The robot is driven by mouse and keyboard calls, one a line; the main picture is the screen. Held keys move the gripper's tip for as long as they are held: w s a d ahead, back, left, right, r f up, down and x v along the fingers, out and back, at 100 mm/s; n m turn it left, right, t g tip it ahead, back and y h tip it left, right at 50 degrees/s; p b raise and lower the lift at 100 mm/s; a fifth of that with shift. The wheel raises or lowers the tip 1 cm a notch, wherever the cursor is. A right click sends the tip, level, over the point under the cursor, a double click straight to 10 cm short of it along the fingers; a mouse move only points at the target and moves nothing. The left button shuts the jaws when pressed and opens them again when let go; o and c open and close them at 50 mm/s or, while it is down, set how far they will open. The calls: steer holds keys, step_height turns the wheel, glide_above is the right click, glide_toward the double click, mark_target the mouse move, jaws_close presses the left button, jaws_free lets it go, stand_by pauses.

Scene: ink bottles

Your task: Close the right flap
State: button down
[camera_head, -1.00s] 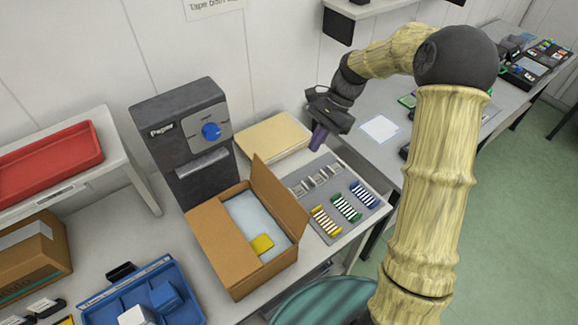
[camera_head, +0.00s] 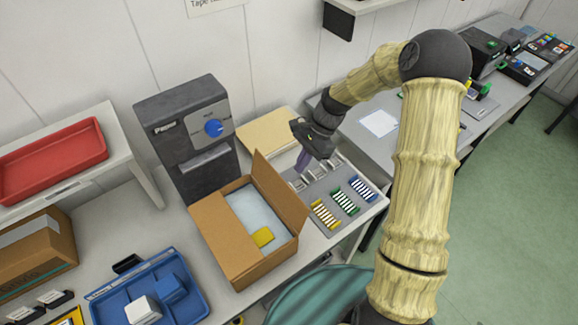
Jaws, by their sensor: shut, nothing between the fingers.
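An open cardboard box (camera_head: 262,270) stands on the table in front of the dark paper dispenser. Its right flap (camera_head: 278,192) stands up, leaning outward to the right. My gripper (camera_head: 302,164) points down to the right of and behind the right flap, above the grey tray's far end. Its purple-tinted fingers are shut and empty, and they appear apart from the flap.
The paper dispenser (camera_head: 186,132) with a blue knob stands behind the box. A grey tray (camera_head: 333,228) with several striped coils lies at the right. A flat tan stack (camera_head: 268,132) lies behind. A blue tray (camera_head: 190,308) is at the front left.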

mark_target(277, 190)
steer(key=a, duration=0.1)
steer(key=s+a+p, duration=0.2)
steer(key=shift+s+a+r, duration=0.1)
steer(key=shift+s+a, duration=0.15)
steer(key=shift+a, duration=0.1)
steer(key=shift+w+d, duration=0.1)
